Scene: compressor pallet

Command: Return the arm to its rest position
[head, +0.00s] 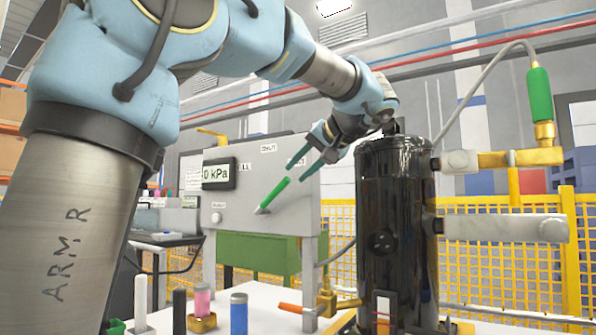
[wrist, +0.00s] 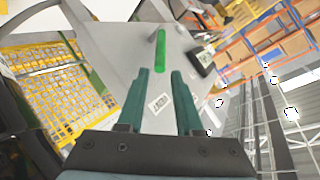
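My arm, light blue and silver, reaches from the left across the top of the head view. My gripper (head: 297,170) points down and left in front of the grey panel (head: 235,215). In the wrist view its two dark green fingers (wrist: 160,72) stand apart with nothing between them. A green handle (head: 274,195) on the panel slants below the fingers. It also shows in the wrist view (wrist: 161,50), just beyond the fingertips, and appears clear of them. The exact distance is hard to tell.
A black compressor tank (head: 385,225) stands right of my gripper, close below my wrist. A brass fitting with a green valve (head: 540,95) is at the far right. Bottles and an orange-handled valve (head: 290,308) are at the bottom. Yellow fencing (head: 500,255) lies behind.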

